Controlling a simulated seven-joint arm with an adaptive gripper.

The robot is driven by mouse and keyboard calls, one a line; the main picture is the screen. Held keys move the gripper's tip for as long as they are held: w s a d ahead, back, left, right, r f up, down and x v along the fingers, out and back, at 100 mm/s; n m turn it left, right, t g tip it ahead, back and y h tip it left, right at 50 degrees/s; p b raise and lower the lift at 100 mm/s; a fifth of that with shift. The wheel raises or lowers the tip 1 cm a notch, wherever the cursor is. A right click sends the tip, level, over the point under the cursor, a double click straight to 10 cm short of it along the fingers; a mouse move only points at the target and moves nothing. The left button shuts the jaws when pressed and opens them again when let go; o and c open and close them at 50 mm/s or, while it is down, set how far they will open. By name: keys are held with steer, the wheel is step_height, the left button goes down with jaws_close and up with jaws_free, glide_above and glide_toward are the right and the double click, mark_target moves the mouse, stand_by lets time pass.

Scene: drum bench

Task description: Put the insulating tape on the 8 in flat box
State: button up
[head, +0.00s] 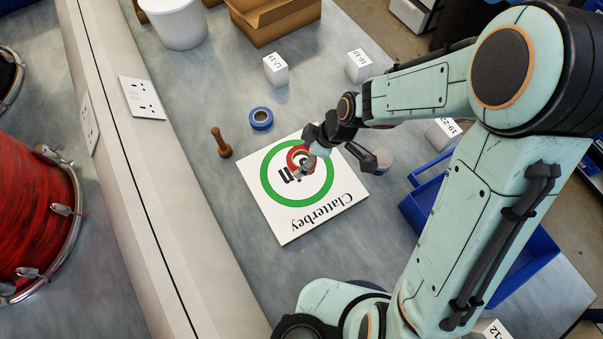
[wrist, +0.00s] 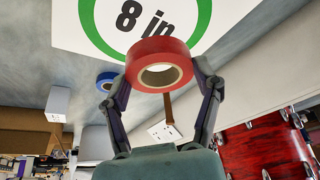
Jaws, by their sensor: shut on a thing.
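The 8 in flat box (head: 267,218) is a white square with a green ring and the name Clatterbey, lying flat on the bench; part of its top shows in the wrist view (wrist: 222,20). My gripper (wrist: 161,88) is shut on a red roll of tape (wrist: 152,49), one finger on each side. In the head view the red roll (head: 293,154) appears over the box's print, partly hidden by my gripper (head: 306,163). I cannot tell whether the roll touches the box. A blue roll of tape (head: 261,118) lies on the bench beyond the box.
A wooden peg-like piece (head: 221,144) stands left of the box. White numbered blocks (head: 276,70) and a cardboard box (head: 275,17) are at the back. A blue bin (head: 527,262) is at the right. A red drum (head: 35,215) is beyond the ledge at the left.

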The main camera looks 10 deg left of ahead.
mark_target(303, 179)
step_height(303, 179, down, 8)
steer(key=shift+s+a+r, duration=0.1)
steer(key=shift+r, duration=0.15)
steer(key=o, duration=1)
steer(key=shift+f, duration=0.1)
steer(key=v, duration=1.2)
steer(key=shift+r, duration=0.25)
steer(key=s+d+r+m+h, duration=0.1)
steer(key=s+d+r+m, duration=0.2)
steer(key=s+m, duration=0.2)
steer(key=s+d+r+m+h, duration=0.1)
steer(key=s+d+r+m, duration=0.3)
steer(key=m, duration=0.2)
steer(key=s+d+r+m+h, duration=0.1)
steer(key=s+d+r+m, duration=0.2)
steer(key=s+d+m, duration=0.1)
steer(key=shift+s+d+r+m+h, duration=0.1)
steer(key=shift+s+m+h, duration=0.1)
steer(key=shift+s+m, duration=0.25)
steer(key=shift+s+d+r+m+h, duration=0.1)
steer(key=shift+s+m+h, duration=0.1)
steer(key=shift+s+m, duration=0.2)
